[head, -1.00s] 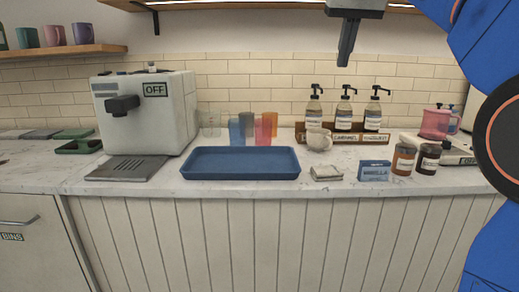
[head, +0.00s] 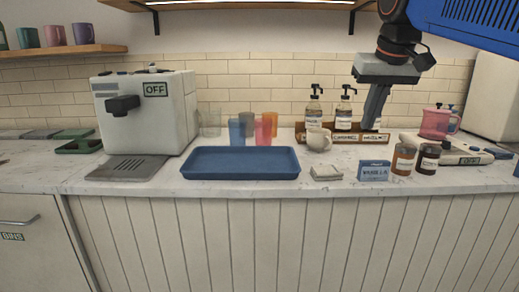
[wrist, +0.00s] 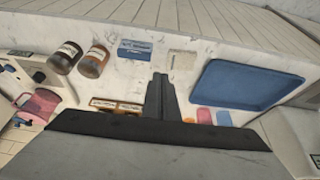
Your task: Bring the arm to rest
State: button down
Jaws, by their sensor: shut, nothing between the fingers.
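My gripper (head: 374,108) hangs above the right part of the counter in the head view, its fingers pointing down, in front of the right end of the syrup bottle rack (head: 375,137). The fingers are shut together with nothing between them. In the wrist view my gripper (wrist: 159,80) shows as a dark closed pair of fingers over the counter. The finger hides most of the rightmost pump bottle. My blue arm comes in from the upper right of the head view.
A white cup (head: 319,139), a blue vanilla box (head: 373,171), two brown jars (head: 403,159) and a pink pitcher (head: 436,122) stand near below. The blue tray (head: 240,176) is empty at the middle. Upper shelves (head: 190,5) run along the wall.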

jog(key=s+d+f, duration=0.1)
jog(key=s+f, duration=0.6)
jog(key=f, duration=0.4)
jog(key=s+d+f, duration=0.1)
jog(key=s+f, duration=0.6)
jog(key=f, duration=0.4)
jog(key=s+d+f, duration=0.1)
jog(key=s+f, duration=0.6)
jog(key=f, duration=0.5)
jog(key=shift+s, duration=0.4)
